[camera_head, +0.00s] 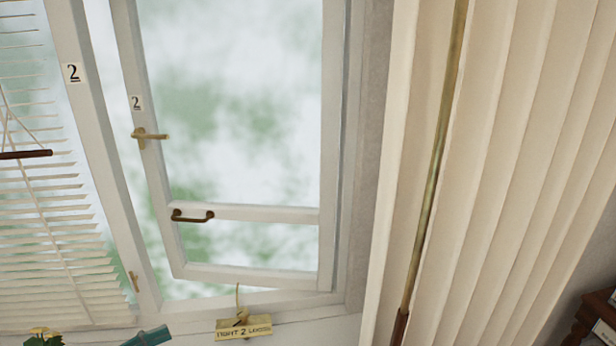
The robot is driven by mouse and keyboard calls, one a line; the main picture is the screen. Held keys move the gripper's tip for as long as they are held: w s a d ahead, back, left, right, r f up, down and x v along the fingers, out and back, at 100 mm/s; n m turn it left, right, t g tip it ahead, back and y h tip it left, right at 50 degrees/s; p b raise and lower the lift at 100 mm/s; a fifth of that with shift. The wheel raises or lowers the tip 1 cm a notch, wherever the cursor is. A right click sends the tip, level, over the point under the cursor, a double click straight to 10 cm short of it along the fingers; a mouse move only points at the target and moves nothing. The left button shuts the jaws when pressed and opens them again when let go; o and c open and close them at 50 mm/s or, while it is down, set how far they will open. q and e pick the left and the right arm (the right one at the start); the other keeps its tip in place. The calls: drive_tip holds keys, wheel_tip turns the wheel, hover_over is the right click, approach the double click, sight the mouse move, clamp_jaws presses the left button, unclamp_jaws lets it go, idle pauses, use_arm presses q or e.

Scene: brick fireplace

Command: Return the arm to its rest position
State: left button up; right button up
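Neither of my grippers shows in the head view, and I see no part of my arms that I can be sure of. The view is filled by a white-framed window sash (133,60) labelled 2, which stands swung away from its frame. It has a brass handle (150,135) on its left side and a dark bronze pull (192,216) on its lower rail.
A slatted blind (45,215) hangs at left. A cream curtain (500,170) with a brass rod (436,150) hangs at right. A yellowish sign (244,328), a teal object (147,337) and yellow flowers (42,334) line the bottom. Dark wooden furniture (592,315) stands lower right.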

use_arm(q)
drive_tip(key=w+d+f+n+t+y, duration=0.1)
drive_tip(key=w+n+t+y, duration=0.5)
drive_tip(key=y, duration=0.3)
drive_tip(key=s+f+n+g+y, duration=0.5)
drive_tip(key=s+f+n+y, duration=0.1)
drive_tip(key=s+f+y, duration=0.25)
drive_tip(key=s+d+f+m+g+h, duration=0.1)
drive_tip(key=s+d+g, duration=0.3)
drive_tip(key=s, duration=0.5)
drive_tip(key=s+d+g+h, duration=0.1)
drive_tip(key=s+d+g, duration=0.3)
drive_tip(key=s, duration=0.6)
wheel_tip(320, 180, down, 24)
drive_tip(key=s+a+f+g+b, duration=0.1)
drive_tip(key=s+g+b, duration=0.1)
drive_tip(key=b, duration=0.3)
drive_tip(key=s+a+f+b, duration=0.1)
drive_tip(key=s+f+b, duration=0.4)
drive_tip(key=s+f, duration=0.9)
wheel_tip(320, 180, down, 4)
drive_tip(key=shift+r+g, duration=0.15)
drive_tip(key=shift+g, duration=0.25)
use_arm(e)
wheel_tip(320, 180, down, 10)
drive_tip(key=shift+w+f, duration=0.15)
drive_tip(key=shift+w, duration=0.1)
